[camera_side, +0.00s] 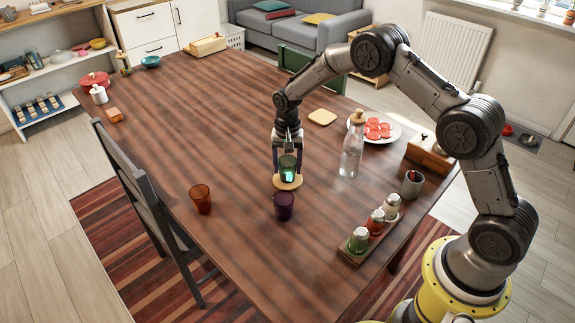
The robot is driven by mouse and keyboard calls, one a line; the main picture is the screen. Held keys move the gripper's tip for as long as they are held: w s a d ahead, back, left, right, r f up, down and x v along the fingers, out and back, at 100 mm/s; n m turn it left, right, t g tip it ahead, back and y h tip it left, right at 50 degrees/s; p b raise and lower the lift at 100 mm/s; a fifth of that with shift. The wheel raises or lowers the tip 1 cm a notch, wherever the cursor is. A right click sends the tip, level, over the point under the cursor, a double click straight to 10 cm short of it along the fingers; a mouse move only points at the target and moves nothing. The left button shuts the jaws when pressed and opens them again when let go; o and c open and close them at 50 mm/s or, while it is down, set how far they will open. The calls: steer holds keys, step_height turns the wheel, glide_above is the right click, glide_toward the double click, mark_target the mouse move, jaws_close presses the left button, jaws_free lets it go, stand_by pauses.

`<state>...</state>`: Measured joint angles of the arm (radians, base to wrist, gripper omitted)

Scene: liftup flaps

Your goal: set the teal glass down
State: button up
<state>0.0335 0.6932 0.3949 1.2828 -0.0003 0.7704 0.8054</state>
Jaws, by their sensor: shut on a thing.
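The teal glass (288,174) is upright between the fingers of my gripper (288,158), near the middle of the wooden table. My gripper points down and is shut on the glass. A round light wooden coaster (281,184) lies directly under the glass. From this angle I cannot tell whether the glass's base touches the coaster or hangs slightly above it. The fingers hide part of the glass's sides.
A purple glass (283,206) stands just in front of the coaster, and an amber glass (201,199) stands to the left. A corked bottle (352,146) and a plate of red slices (391,133) are to the right. A spice rack (347,256) lies front right. The table's left middle is clear.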

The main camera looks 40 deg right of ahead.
steer(key=o, duration=1.4)
steer(key=shift+o, duration=0.2)
steer(key=s+r+n+t, duration=0.1)
steer(key=s+r, duration=0.2)
steer(key=r, duration=0.8)
steer(key=s+r+n, duration=0.1)
steer(key=s+r, duration=0.2)
steer(key=r, duration=0.7)
steer(key=s+a+r+n+t, duration=0.1)
steer(key=s+r+n+t, duration=0.15)
steer(key=s+r, duration=0.65)
steer(key=s+f+n+t, duration=0.2)
steer(key=s+n, duration=0.3)
steer(key=s, duration=1.5)
steer(key=shift+s+a, duration=0.2)
steer(key=shift+a, duration=0.15)
steer(key=shift+f, duration=0.1)
